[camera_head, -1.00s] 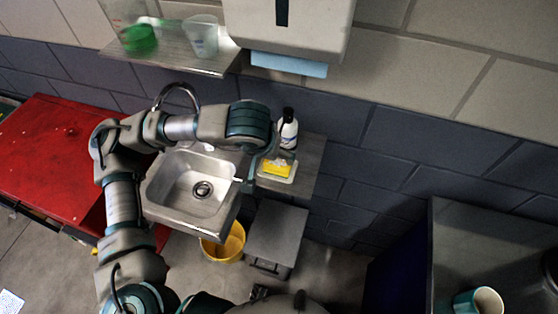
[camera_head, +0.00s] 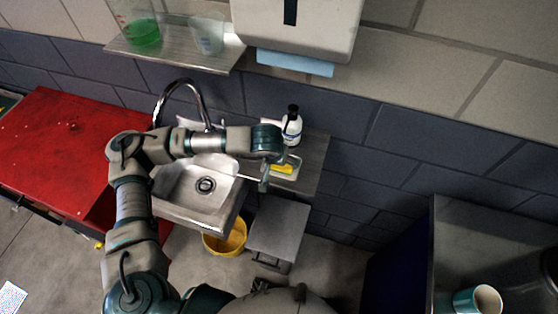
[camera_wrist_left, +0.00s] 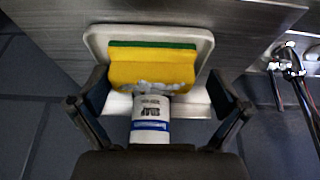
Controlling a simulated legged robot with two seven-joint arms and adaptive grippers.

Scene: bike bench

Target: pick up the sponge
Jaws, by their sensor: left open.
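The sponge (camera_wrist_left: 152,68) is yellow with a green layer and lies in a white dish (camera_wrist_left: 205,45) in the left wrist view. In the head view, part of the sponge (camera_head: 281,169) shows on the grey shelf beside the sink, partly hidden by my left gripper (camera_head: 272,173). In the left wrist view, my left gripper (camera_wrist_left: 158,88) is open, its fingers spread to either side of the sponge's near part. Nothing is held. Whether the fingers touch the dish, I cannot tell. My right gripper is not in view.
A white bottle (camera_head: 292,128) with a black cap stands behind the sponge; it also shows in the left wrist view (camera_wrist_left: 151,122). A sink (camera_head: 180,190) with a curved faucet (camera_head: 188,84) lies left. A yellow bucket (camera_head: 226,240) and grey bin (camera_head: 277,228) stand below.

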